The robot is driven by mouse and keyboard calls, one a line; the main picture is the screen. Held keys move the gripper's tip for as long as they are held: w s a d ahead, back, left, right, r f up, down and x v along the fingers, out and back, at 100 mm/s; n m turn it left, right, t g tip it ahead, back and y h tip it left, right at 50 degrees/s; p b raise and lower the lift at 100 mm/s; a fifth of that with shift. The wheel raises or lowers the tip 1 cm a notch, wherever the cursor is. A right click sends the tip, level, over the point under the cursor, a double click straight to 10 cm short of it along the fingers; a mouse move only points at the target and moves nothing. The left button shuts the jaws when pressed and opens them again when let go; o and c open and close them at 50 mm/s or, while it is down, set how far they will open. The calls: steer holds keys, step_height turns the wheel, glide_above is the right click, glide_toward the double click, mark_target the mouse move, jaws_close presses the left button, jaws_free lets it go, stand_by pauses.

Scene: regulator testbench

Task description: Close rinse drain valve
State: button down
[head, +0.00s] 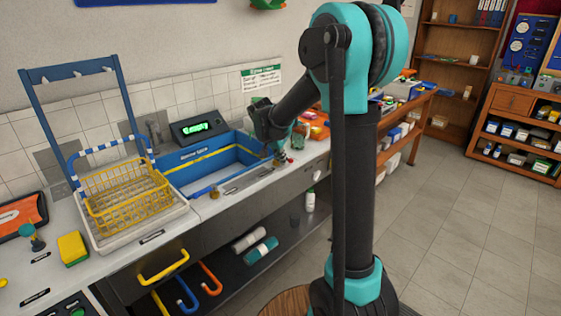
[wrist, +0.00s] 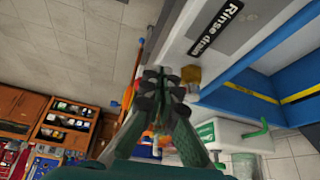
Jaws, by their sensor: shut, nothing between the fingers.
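The black label reading "Rinse drain" (wrist: 214,28) is on the pale counter edge in the wrist view. A small brass-yellow part (wrist: 189,75), probably the rinse drain valve, sits below the label by the blue basin. My gripper (wrist: 160,84) is shut and empty, its fingertips just left of the brass part; I cannot tell whether they touch it. In the head view my gripper (head: 284,154) is low at the right front corner of the blue rinse basin (head: 224,160). There my arm and gripper make the valve hard to see.
A yellow wire basket (head: 128,198) stands in a pale tray left of the basin. A display box (head: 194,127) stands behind the basin. A second brass-coloured fitting (head: 214,193) is at the basin's left front. Orange items lie to the right. The floor (head: 455,220) at right is clear.

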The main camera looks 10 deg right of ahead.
steer(key=shift+d+n, duration=0.35)
steer(key=shift+n, duration=0.25)
steer(key=d+n+y, duration=0.1)
steer(key=n, duration=0.1)
steer(key=w+d+n+t+y, duration=0.1)
steer(key=n, duration=0.1)
steer(key=w+d+n+y, duration=0.1)
steer(key=n, duration=0.1)
steer(key=w+n+y, duration=0.1)
steer(key=n, duration=0.1)
steer(key=w+n+y, duration=0.1)
steer(key=n, duration=0.1)
steer(key=w+d+n, duration=0.1)
steer(key=n, duration=0.1)
steer(key=shift+d+y, duration=0.1)
steer(key=shift+y, duration=0.3)
steer(key=shift+w+n, duration=0.25)
steer(key=shift+n, duration=0.65)
steer(key=shift+w+y, duration=0.2)
steer(key=shift+y, duration=0.1)
steer(key=shift+w, duration=0.2)
steer(key=shift+s, duration=0.1)
